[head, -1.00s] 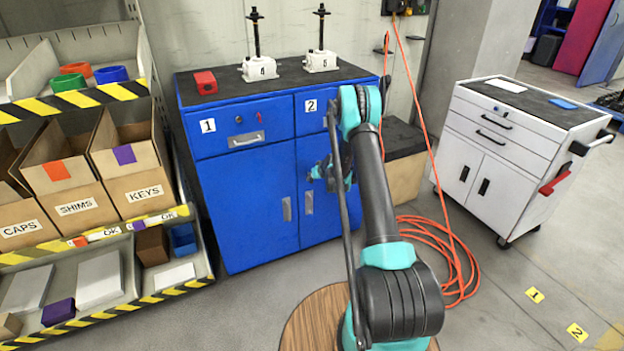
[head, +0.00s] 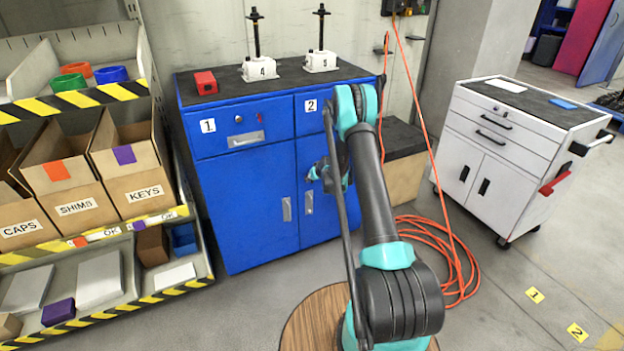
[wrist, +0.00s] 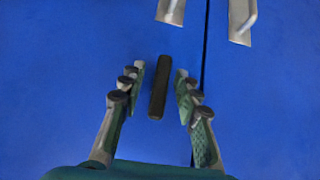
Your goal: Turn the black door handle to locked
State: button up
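The black door handle (wrist: 158,87) shows in the wrist view as a dark bar on a blue cabinet door, nearly upright in the picture with a slight tilt. My gripper (wrist: 160,79) is open, with one finger on each side of the bar and a visible gap to both. I cannot tell how deep the fingers reach around it. In the head view my gripper (head: 318,172) is in front of the right door of the blue cabinet (head: 240,205), and I cannot make out the black handle there.
Silver pulls (wrist: 241,20) flank the door seam at the top of the wrist view. Two numbered screw jacks (head: 259,68) and a red box (head: 205,82) stand on the cabinet. An orange hose (head: 440,235) lies on the floor right of my arm. A white cart (head: 505,165) stands farther right.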

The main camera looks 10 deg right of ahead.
jog(key=v, duration=1.2)
dwell(0.3)
jog(key=s+r+m+g+h, duration=0.1)
jog(key=s+r, duration=0.7)
jog(key=s, duration=0.3)
jog(key=s+r+m+g, duration=0.1)
jog(key=s+r, duration=0.6)
jog(key=s, duration=0.5)
jog(key=s+d+m+g+h, duration=0.1)
jog(key=s+g, duration=0.1)
jog(key=s, duration=2.2)
jog(key=shift+s+d+f+m+h, duration=0.2)
jog(key=shift+s+d+m+h, duration=0.05)
jog(key=shift+s+m+h, duration=0.05)
